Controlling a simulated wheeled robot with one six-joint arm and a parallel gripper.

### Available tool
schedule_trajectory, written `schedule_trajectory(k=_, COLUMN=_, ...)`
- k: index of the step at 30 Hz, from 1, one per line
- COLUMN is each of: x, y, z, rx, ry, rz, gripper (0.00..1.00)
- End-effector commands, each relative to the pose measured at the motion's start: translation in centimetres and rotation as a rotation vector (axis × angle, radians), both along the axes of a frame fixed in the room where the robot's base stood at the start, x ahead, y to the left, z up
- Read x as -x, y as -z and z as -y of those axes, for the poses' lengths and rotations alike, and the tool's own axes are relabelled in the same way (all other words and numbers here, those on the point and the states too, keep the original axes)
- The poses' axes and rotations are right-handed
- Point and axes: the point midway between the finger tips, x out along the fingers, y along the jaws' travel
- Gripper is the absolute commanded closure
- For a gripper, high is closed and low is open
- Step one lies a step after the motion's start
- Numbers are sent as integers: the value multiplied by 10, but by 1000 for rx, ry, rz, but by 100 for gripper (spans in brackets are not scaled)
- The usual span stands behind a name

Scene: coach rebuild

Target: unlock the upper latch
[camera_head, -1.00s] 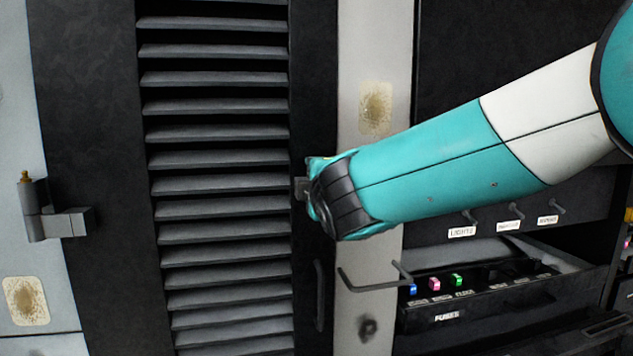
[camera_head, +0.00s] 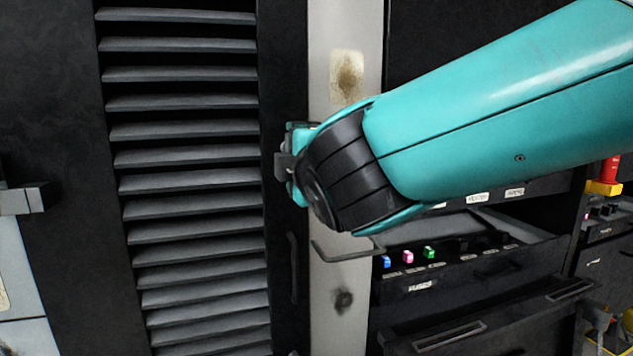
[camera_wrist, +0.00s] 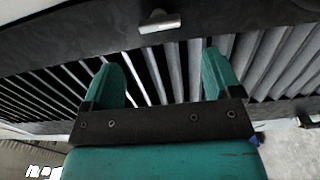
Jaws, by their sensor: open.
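A small grey latch block (camera_head: 283,166) shows at the right edge of the black louvred door (camera_head: 115,300), beside the pale post. It seems to be the upper latch. My gripper (camera_head: 295,163) is right at this block and hides part of it. In the wrist view my gripper (camera_wrist: 163,65) is open, with two teal fingers apart and nothing between them. A light metal latch piece (camera_wrist: 160,23) on a dark strip lies beyond the fingertips, roughly centred between them. I cannot tell whether the fingers touch it.
A vertical dark handle (camera_head: 293,268) is on the door's edge below. A thin bent rod (camera_head: 342,255) juts out at the post. An open fuse drawer (camera_head: 470,278) with coloured fuses lies below my arm. A hinge (camera_head: 22,199) is at the far left.

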Motion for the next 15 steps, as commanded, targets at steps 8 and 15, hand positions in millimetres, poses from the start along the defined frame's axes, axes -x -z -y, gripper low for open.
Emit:
schedule_trajectory(k=8, x=62, y=2, z=17, rx=-1, ry=-3, rz=1, gripper=16)
schedule_trajectory(k=15, x=83, y=1, z=24, rx=0, ry=0, rz=0, gripper=16)
